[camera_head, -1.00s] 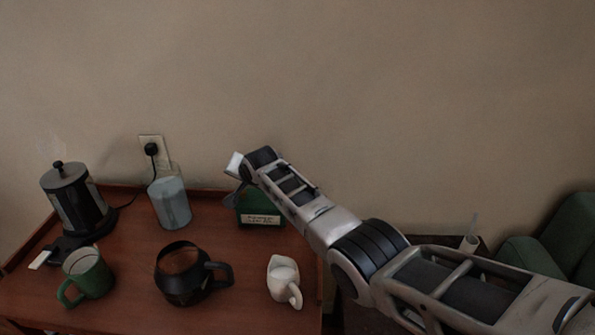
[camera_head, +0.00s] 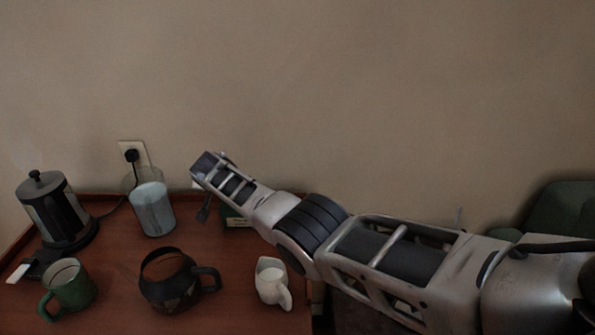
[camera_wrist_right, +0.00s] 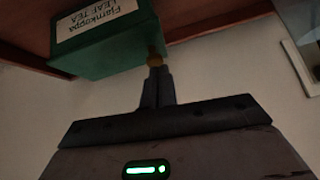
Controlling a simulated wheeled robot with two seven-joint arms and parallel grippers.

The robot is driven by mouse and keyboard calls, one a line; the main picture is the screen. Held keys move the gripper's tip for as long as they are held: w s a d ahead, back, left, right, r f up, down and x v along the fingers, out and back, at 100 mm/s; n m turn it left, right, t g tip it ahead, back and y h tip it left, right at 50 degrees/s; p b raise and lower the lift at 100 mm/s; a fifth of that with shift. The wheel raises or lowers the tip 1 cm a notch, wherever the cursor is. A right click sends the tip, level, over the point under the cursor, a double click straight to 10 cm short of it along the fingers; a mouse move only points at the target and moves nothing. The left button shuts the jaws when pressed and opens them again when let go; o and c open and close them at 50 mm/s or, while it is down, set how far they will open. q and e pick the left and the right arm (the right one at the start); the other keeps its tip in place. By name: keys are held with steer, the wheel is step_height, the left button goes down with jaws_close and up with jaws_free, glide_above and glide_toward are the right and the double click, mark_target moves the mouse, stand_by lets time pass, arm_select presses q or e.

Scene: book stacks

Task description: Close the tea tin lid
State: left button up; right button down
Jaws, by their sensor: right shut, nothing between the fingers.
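The green tea tin (camera_head: 236,221) stands at the back right of the wooden table. My right arm covers most of it in the head view. In the right wrist view the tin (camera_wrist_right: 110,62) fills the upper left, with a pale leaf tea label. A small brass-coloured piece shows at its lower right corner. My right gripper (camera_wrist_right: 155,72) is shut and empty, its fingertips at or very near that piece; I cannot tell whether they touch. In the head view the right gripper (camera_head: 203,213) is just left of the tin. The lid's position cannot be made out. My left gripper is not in view.
The wall is close behind. A green chair (camera_head: 560,205) is at right.

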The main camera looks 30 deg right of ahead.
steer(key=shift+r+p, duration=0.75)
steer(key=shift+r, duration=0.05)
